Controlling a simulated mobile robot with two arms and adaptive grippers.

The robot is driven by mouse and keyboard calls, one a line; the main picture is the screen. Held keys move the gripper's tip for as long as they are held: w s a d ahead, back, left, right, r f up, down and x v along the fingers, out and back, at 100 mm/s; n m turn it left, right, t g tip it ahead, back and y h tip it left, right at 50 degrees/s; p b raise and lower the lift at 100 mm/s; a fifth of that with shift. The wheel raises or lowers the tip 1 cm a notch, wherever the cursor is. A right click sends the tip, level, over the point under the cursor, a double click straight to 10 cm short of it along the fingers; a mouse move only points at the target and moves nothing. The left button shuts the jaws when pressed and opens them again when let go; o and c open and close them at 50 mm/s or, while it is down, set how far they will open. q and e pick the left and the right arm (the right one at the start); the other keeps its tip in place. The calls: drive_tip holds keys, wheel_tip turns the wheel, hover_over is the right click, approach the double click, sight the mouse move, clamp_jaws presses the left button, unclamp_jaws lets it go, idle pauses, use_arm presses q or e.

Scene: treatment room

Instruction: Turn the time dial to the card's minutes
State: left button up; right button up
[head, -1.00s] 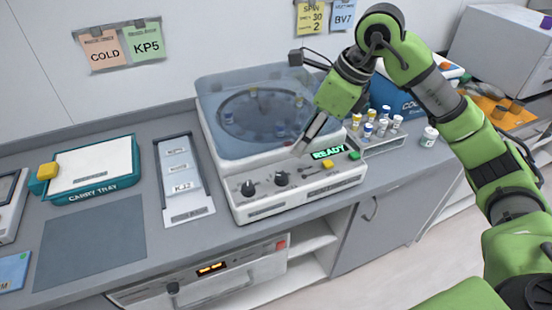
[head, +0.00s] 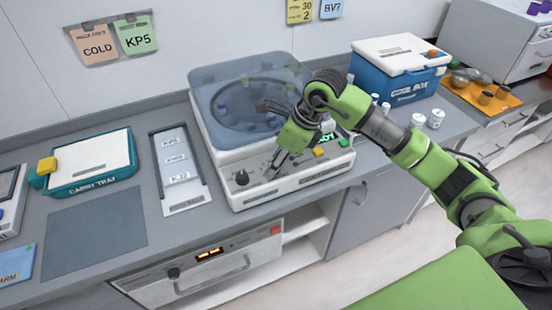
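A white centrifuge (head: 218,188) with a clear, closed lid (head: 222,78) stands on the counter. Its left black dial (head: 242,178) shows on the front panel. The second dial, to the right of it, is hidden behind my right gripper (head: 272,171). The fingertips point down at that spot; whether they touch or grip the dial, I cannot tell. A green lit display (head: 326,139) is partly covered by my arm. A yellow card (head: 300,11) on the wall reads 30 and 2, its top cut off by the frame. My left gripper is not in view.
A yellow button (head: 320,152) and a green button (head: 343,142) sit right of the dials. A rack plate with labels (head: 187,201) and a carry tray (head: 75,187) lie to the left. A blue and white box (head: 373,75) and small bottles (head: 437,118) stand right.

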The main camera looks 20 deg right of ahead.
drive_tip(key=c, duration=1.1)
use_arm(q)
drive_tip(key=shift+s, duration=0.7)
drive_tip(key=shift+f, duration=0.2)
use_arm(e)
drive_tip(key=shift+f+m+t+h+b, duration=0.1)
drive_tip(key=shift+m+t+h+b, duration=0.35)
drive_tip(key=shift+m+b, duration=0.95)
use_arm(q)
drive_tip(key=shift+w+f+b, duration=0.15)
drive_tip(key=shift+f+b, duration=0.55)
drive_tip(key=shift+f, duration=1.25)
use_arm(e)
drive_tip(key=shift+s+a+m+t+h, duration=0.15)
drive_tip(key=shift+m+h, duration=0.1)
drive_tip(key=shift+m, duration=0.5)
drive_tip(key=shift+w+m+t+h, duration=0.1)
drive_tip(key=shift+m+h, duration=0.1)
drive_tip(key=shift+m, duration=0.55)
drive_tip(key=o, duration=1.1)
